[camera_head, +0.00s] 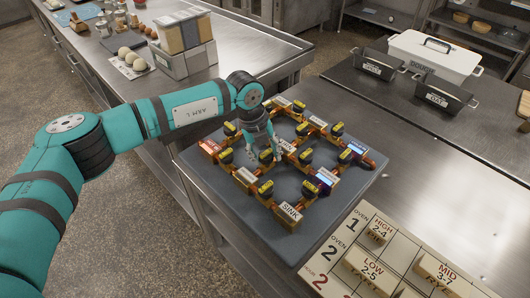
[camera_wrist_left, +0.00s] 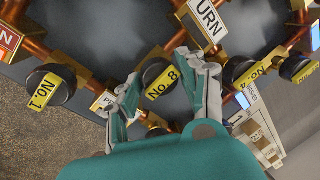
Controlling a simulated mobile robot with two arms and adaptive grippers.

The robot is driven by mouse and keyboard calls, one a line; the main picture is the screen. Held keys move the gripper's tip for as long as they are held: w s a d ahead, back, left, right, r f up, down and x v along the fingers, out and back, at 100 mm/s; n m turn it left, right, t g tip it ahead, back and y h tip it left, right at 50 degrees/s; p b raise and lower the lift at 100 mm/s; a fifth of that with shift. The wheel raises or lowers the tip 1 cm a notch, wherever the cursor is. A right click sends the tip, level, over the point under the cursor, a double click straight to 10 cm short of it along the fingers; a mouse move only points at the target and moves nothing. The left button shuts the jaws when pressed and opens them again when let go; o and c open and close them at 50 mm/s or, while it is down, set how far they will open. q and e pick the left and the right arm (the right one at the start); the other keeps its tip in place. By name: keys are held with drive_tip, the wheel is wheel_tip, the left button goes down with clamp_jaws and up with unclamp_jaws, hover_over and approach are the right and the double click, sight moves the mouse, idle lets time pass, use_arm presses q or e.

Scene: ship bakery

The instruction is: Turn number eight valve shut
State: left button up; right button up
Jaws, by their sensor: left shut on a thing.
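The number eight valve (camera_wrist_left: 157,72) is a round black knob with a yellow "No. 8" label, which slants up to the right in the left wrist view. My left gripper (camera_wrist_left: 160,78) is shut on this knob, with one finger on either side. In the head view my left gripper (camera_head: 266,150) reaches down into the middle of the copper pipe grid (camera_head: 262,200), and its fingers largely hide the knob there. My right gripper is in neither view.
Close by are similar knobs, No. 1 (camera_wrist_left: 52,86) and No. 4 (camera_wrist_left: 242,70). The grid lies on a dark board (camera_head: 345,205) on a steel counter. A label board (camera_head: 350,240) with blocks is at lower right. Dark tins (camera_head: 440,93) stand behind.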

use_arm(q)
drive_tip(key=shift+f+m+b, duration=0.15)
drive_tip(key=shift+m+b, duration=0.15)
drive_tip(key=shift+b, duration=0.15)
drive_tip(key=shift+f+m+g+b, duration=0.1)
drive_tip(key=shift+m+g+b, duration=0.2)
drive_tip(key=shift+m+b, duration=0.7)
drive_tip(key=m+b, duration=0.2)
drive_tip(key=shift+w+m+g+b, duration=0.1)
drive_tip(key=shift+m+g+b, duration=0.2)
drive_tip(key=m+b, duration=0.2)
drive_tip(key=shift+m, duration=0.3)
drive_tip(key=m+g+b, duration=0.1)
drive_tip(key=m, duration=0.3)
drive_tip(key=shift+m+y+b, duration=0.3)
drive_tip(key=shift+b, duration=0.1)
drive_tip(key=m, duration=0.2)
drive_tip(key=shift+w+r+m+g+b, duration=0.1)
drive_tip(key=shift+r+m+g+b, duration=0.15)
drive_tip(key=shift+m+g+b, duration=0.05)
drive_tip(key=shift+r+m+y, duration=0.1)
drive_tip(key=shift+m+y, duration=0.3)
drive_tip(key=shift+m, duration=1)
